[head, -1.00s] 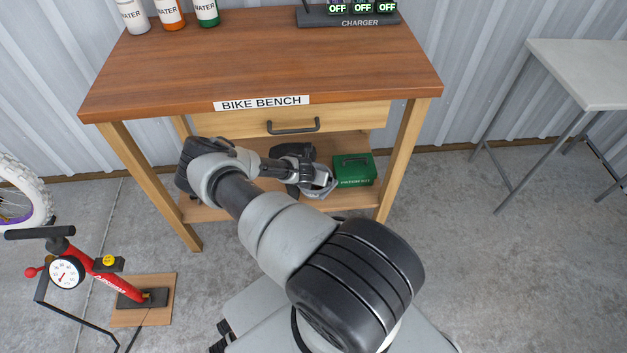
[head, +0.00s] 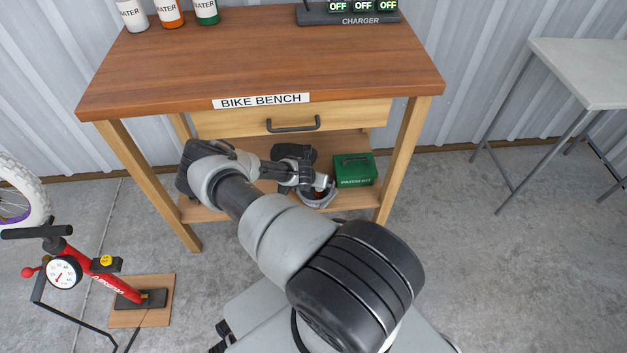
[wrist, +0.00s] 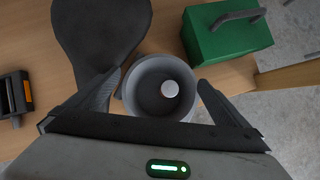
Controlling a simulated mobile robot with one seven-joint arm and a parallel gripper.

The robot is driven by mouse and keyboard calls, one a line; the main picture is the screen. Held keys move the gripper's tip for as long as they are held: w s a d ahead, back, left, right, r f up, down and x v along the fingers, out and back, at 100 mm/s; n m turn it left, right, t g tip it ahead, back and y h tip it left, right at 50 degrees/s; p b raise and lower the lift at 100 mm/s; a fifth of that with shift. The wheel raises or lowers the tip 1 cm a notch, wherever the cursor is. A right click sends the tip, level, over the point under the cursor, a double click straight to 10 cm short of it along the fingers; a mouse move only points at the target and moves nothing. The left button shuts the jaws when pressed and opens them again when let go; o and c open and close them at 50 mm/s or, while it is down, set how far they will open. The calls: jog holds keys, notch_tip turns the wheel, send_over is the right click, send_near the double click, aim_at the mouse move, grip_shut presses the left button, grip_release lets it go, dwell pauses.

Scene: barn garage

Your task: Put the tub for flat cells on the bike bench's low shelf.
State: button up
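The tub for flat cells (wrist: 135,93) is a round grey tub with a pale disc (wrist: 170,89) inside, seen from above in the wrist view. My gripper (wrist: 159,82) has one finger on each side of it, both tips against its rim, so it looks shut on the tub. In the head view the tub (head: 318,203) is at the low shelf (head: 350,198) of the bike bench (head: 265,60), near its front edge. Whether its base touches the shelf I cannot tell. My gripper partly hides it.
A green box with a handle (head: 354,172) stands on the shelf just right of the tub. A dark saddle-shaped thing (wrist: 100,35) lies behind and left. A black block with orange (wrist: 14,96) is further left. The drawer (head: 350,116) overhangs the shelf.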

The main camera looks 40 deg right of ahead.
jog(key=shift+r, duration=0.1)
jog(key=p+v, duration=0.4)
jog(key=v, duration=0.8)
jog(key=shift+r+p, duration=0.35)
jog(key=shift+r, duration=0.15)
